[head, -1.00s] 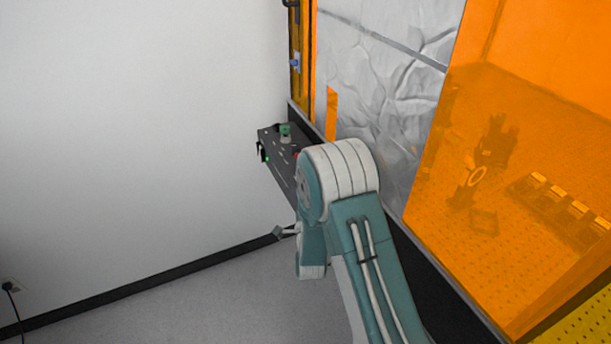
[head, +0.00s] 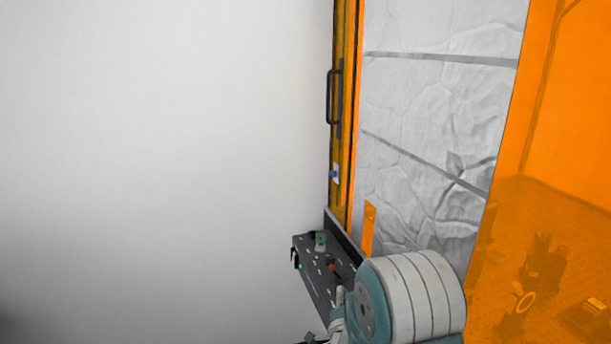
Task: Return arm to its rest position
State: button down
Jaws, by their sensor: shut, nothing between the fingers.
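My arm shows at the bottom of the head view, its white and teal joint (head: 412,298) large in front of the enclosure. Only a small dark part of my gripper (head: 312,338) shows at the bottom edge, left of that joint. It is shut and nothing is seen held in it. The rest of the gripper is cut off by the frame or hidden by the arm.
Plain wall (head: 150,150) fills the left.

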jog(key=s+d+r+n+g+y, duration=0.2)
jog(key=s+r+n+g, duration=0.45)
jog(key=s+r, duration=0.35)
jog(key=s+d+r+n+g, duration=0.2)
jog(key=s+g, duration=0.1)
jog(key=s, duration=0.9)
jog(key=s+d+r+n+g, duration=0.1)
jog(key=s+g, duration=0.3)
jog(key=s, duration=0.8)
jog(key=shift+d+r+n+h, duration=0.3)
jog(key=shift+d+r+n, duration=0.05)
jog(key=shift+r+n, duration=0.3)
